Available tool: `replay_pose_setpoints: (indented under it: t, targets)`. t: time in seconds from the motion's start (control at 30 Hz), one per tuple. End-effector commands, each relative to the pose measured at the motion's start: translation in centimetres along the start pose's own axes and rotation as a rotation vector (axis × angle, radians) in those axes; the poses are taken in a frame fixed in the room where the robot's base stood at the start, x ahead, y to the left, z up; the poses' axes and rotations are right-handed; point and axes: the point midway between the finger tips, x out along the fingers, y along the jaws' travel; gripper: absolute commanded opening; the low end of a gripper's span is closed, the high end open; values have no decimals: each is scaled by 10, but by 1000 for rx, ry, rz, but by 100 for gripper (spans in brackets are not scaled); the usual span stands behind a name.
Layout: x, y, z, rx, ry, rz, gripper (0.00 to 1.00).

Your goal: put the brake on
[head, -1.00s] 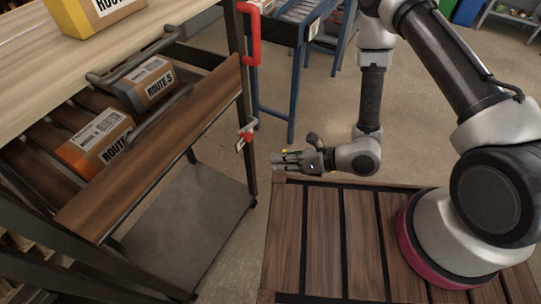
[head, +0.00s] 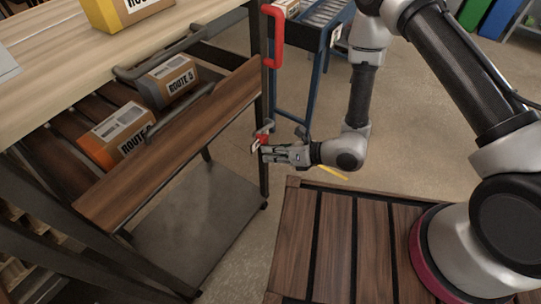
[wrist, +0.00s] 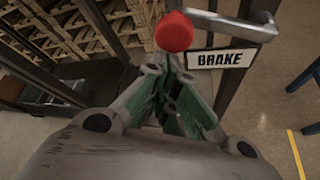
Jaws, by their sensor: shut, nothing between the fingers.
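The brake lever has a red knob (wrist: 174,32) and a metal handle (wrist: 262,28), with a white BRAKE label (wrist: 228,57) beside it in the wrist view. In the head view the brake's red part (head: 262,138) is on the cart's near right post. My gripper (head: 268,153) is shut and empty, right at the brake in the head view.
The cart has a wooden shelf front (head: 170,150) and a lower grey shelf (head: 195,220). It holds boxes marked ROUTE (head: 172,82). A red handle (head: 272,40) is higher on the post. A blue table (head: 318,60) stands behind.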

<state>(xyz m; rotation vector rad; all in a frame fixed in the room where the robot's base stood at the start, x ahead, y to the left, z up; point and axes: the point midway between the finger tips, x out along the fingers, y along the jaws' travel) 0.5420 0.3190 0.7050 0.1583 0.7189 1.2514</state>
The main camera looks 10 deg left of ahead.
Motion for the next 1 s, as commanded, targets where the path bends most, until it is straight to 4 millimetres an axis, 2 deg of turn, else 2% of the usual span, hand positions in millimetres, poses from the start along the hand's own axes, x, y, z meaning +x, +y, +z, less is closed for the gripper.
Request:
replay_pose_setpoints:
  t: [0.67,1.0]
  targets:
    - [-4,3,7,70,0,37,0]
    - [-10,7,20,181,-3,96,0]
